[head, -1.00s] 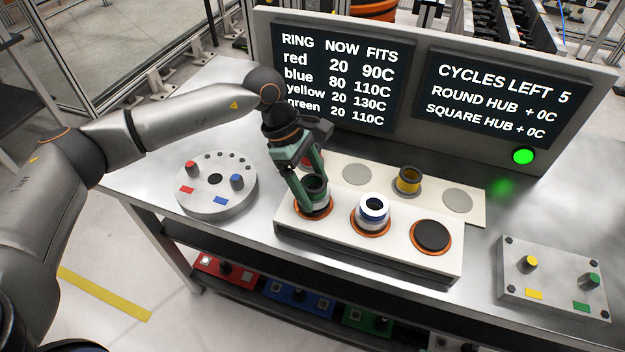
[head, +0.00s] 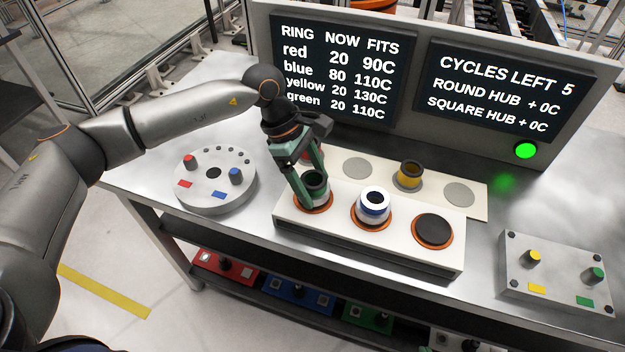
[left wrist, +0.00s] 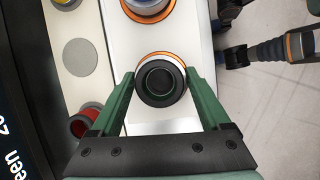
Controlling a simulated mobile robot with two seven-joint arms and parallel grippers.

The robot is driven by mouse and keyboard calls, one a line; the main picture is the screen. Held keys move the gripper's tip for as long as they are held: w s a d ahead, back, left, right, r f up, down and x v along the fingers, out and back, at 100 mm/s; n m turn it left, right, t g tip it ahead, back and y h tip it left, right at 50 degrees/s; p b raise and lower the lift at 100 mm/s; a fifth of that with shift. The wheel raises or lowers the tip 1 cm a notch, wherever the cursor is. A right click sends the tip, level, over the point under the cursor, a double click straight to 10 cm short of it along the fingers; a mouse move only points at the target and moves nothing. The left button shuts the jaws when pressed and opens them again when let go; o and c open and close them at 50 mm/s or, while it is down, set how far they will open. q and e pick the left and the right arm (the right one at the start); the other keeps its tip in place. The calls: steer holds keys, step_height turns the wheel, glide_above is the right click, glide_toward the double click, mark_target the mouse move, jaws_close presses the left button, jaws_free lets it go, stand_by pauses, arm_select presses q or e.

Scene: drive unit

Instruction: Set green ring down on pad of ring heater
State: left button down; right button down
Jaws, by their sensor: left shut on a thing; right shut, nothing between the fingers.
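The green ring (head: 316,187), dark on top, is upright between the fingers of my left gripper (head: 311,190). It is over the left pad of the white ring heater (head: 283,215), whose orange rim (head: 314,208) shows around its lower part. The left wrist view also shows the green ring (left wrist: 161,83) between both fingers of the left gripper (left wrist: 162,88). The ring looks at pad level, but I cannot tell whether it touches the pad.
A blue-and-white ring (head: 373,203) stands on the heater's middle pad; the right pad (head: 433,230) is bare. Behind, a pale board (head: 384,171) holds a yellow ring (head: 410,173) and a partly hidden red ring (left wrist: 84,122). A round fixture (head: 215,190) stands left, a square plate (head: 553,277) right.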

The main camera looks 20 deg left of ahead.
stand_by(0.4)
arm_select(q)
jaws_free()
steer(key=b+v, duration=0.1)
steer(key=v, duration=1.1)
steer(key=shift+r, duration=0.35)
steer(key=shift+a, duration=0.1)
